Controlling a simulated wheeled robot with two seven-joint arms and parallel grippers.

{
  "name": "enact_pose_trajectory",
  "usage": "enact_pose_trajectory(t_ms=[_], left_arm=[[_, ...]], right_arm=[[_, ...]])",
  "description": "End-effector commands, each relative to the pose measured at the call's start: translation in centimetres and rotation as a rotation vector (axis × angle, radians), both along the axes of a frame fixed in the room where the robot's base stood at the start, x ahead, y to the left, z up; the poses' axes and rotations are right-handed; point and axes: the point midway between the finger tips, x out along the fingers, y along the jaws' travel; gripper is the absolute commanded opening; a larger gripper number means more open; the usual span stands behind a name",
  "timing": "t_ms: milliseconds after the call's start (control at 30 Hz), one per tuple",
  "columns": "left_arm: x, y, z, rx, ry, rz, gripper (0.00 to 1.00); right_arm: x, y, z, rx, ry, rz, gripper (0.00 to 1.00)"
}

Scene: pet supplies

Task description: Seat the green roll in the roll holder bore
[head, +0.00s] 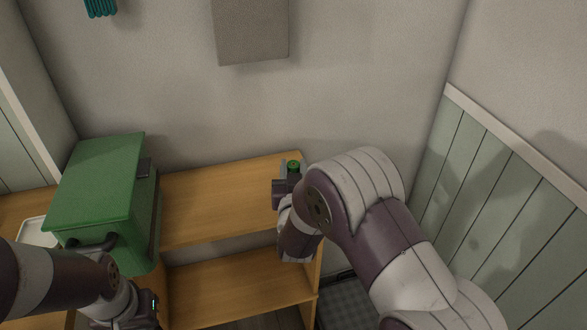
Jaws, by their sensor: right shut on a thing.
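The green roll (293,165) is small and shows its round green end above the right back corner of the wooden shelf unit. My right gripper (291,177) is shut on it, and the fingers and wrist cover most of its lower part. I cannot pick out the roll holder or its bore for certain; it may be hidden behind my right gripper and arm. My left gripper (150,309) is at the bottom left edge, below the green box. Only part of it shows, and I cannot tell whether its jaws are open.
A large green lidded box (100,190) stands left on the wooden shelf unit (215,205), beside a white tray (36,231). A grey panel (250,30) and a teal item (100,7) are on the back wall. A dark patterned item (343,300) sits low right. The shelf's middle is clear.

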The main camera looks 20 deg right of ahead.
Motion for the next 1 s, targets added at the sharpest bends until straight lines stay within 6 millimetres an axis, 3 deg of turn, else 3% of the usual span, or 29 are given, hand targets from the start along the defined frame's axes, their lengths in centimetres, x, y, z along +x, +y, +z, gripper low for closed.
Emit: enact_pose_trajectory(t_ms=[1000], left_arm=[[0.0,0.0,-2.3,0.0,0.0,0.0,0.0]], right_arm=[[0.0,0.0,-2.7,0.0,0.0,0.0,0.05]])
